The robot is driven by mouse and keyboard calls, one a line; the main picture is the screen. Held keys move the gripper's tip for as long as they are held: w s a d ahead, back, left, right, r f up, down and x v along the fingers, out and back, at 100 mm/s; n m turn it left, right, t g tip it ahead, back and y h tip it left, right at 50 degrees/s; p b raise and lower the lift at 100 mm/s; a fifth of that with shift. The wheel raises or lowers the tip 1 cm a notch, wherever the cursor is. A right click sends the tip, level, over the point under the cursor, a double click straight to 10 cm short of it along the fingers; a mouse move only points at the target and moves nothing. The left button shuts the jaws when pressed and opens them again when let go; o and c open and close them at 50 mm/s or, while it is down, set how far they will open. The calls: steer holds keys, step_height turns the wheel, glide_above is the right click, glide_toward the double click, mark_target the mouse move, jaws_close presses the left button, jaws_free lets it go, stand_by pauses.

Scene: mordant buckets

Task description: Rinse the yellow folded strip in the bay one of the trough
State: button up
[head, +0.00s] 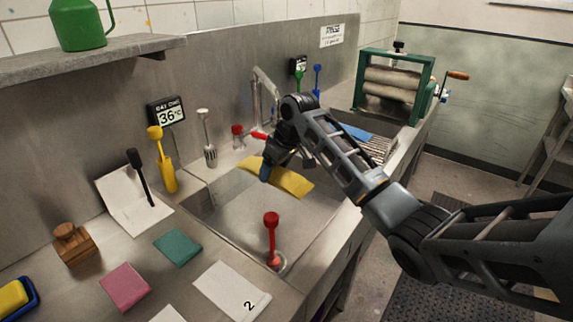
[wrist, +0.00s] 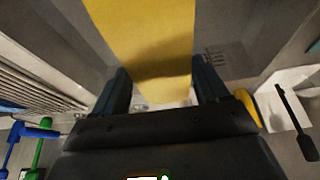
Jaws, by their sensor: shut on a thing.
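The yellow strip (head: 288,181) is stretched out over the basin of the metal trough (head: 225,208), near its back wall. In the wrist view the yellow strip (wrist: 145,35) runs up and away between the two dark fingers of my gripper (wrist: 160,90). I cannot tell whether the strip touches water.
A display reading 36 (head: 167,114), a yellow-handled tool (head: 162,160) and a white-headed tool (head: 207,138) stand along the back left. Teal (head: 178,247) and pink (head: 125,287) cloths lie on the left counter. A roller wringer (head: 392,83) stands at the far end.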

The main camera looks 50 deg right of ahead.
steer(key=shift+a, duration=0.7)
steer(key=shift+a+f, duration=0.15)
steer(key=shift+f, duration=0.1)
steer(key=shift+s+d+f+b, duration=0.15)
steer(key=shift+f+b, duration=0.95)
steer(key=shift+f, duration=1.15)
steer(key=shift+s+d+f+b, duration=0.15)
steer(key=shift+f+b, duration=0.95)
steer(key=shift+f, duration=1.1)
steer(key=shift+s+d+f+b, duration=0.1)
steer(key=shift+s+f+b, duration=0.15)
steer(key=shift+f+b, duration=1.45)
steer(key=shift+f+p, duration=0.55)
steer(key=shift+p, duration=0.05)
steer(key=shift+a, duration=0.1)
steer(key=shift+w+a, duration=0.2)
steer(key=shift+w, duration=0.05)
steer(key=shift+p, duration=0.3)
steer(key=shift+s+d+p, duration=0.3)
steer(key=shift+s+d, duration=0.2)
steer(key=shift+d, duration=0.1)
steer(key=shift+w+a, duration=0.1)
steer(key=shift+a, duration=0.05)
